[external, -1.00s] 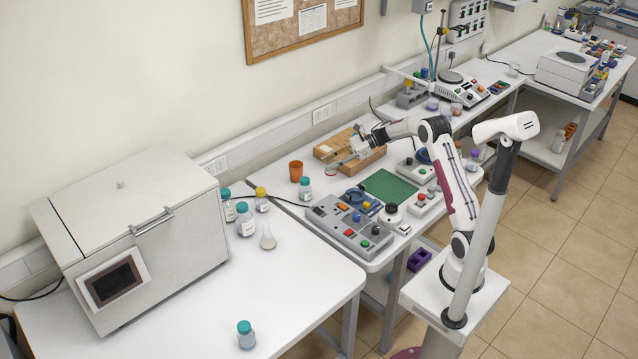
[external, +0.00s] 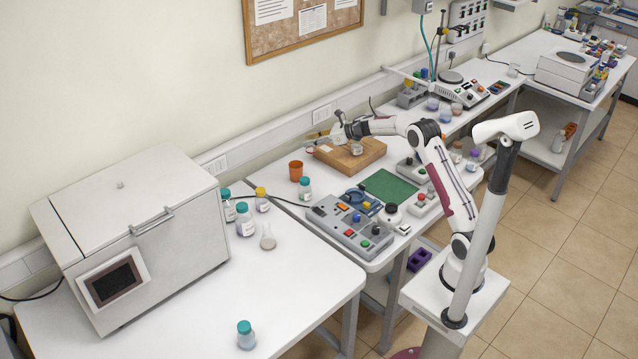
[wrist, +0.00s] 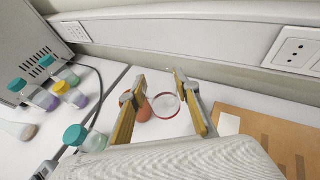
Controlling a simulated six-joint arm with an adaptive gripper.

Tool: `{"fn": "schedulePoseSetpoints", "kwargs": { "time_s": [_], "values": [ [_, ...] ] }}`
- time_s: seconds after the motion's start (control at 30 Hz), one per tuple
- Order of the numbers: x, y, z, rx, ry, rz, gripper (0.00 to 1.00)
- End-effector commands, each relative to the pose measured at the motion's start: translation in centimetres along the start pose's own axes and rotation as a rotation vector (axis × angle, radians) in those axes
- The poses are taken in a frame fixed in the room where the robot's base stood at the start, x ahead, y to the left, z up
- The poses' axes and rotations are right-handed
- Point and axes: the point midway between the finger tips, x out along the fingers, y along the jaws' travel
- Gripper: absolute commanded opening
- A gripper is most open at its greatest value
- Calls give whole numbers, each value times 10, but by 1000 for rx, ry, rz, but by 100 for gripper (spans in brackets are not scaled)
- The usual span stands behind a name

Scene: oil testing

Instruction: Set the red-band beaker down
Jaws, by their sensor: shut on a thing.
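The red-band beaker (wrist: 166,118) shows in the wrist view as a clear round vessel with a red ring, between my two fingers. My gripper (wrist: 160,74) is shut on it. In the external view my gripper (external: 325,136) is at the back of the middle table, by the left end of the wooden board. The beaker (external: 311,149) is small there, a reddish spot at the gripper's end. I cannot tell whether its base touches the table.
An orange cup (external: 296,171) and a teal-capped bottle (external: 304,188) stand to the left. The wooden board (external: 370,158) lies to the right, with a small glass vessel (external: 356,148) at it. The wall runs close behind.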

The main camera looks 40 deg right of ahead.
Motion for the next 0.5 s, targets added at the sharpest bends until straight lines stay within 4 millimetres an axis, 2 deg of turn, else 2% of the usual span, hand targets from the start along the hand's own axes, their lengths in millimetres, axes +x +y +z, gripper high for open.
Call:
{"fn": "schedulePoseSetpoints", "kwargs": {
  "time_s": [0.27, 0.5],
  "values": [
    [1, 0, -2, 0, 0, 1, 11],
    [10, 0, -24, 1, 2, 2, 11]
  ]
}}
